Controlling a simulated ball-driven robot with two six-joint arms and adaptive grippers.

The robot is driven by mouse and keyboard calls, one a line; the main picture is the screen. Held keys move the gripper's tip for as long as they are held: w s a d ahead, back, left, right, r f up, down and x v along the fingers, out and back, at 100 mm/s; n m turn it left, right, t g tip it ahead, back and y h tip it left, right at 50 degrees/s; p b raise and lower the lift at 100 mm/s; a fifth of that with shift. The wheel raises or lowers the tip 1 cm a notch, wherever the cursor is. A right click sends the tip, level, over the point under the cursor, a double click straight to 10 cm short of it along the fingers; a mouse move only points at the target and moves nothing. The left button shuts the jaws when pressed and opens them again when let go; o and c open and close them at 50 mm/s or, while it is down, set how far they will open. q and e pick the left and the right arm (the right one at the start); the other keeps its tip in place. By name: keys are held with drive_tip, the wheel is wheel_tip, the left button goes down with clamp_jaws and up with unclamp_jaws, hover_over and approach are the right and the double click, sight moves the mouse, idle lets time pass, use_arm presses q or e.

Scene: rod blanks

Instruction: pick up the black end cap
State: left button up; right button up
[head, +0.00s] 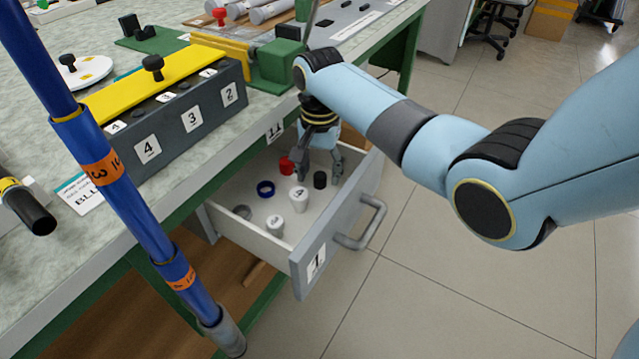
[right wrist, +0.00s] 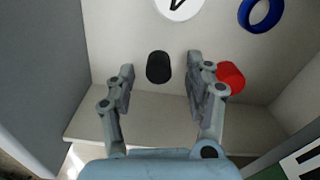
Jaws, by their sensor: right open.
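The black end cap (head: 320,180) stands in the open drawer near its right end. It also shows in the right wrist view (right wrist: 158,66), between the two fingers and apart from both. My right gripper (head: 319,171) is open and reaches down into the drawer, with its fingers on either side of the cap. The same gripper in the right wrist view (right wrist: 160,74) has empty jaws. My left gripper is not in view.
The drawer (head: 337,225) also holds a red cap (head: 286,166) close to one finger, a blue ring (head: 265,189), white labelled pieces (head: 299,199) and a grey ring (head: 242,212). Its walls stand close around the gripper. A numbered block (head: 170,125) stands on the bench.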

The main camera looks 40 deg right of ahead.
drive_tip(key=shift+f, duration=0.9)
drive_tip(key=shift+r, duration=0.1)
drive_tip(key=shift+c, duration=0.2)
drive_tip(key=c, duration=0.8)
drive_tip(key=shift+o, duration=0.2)
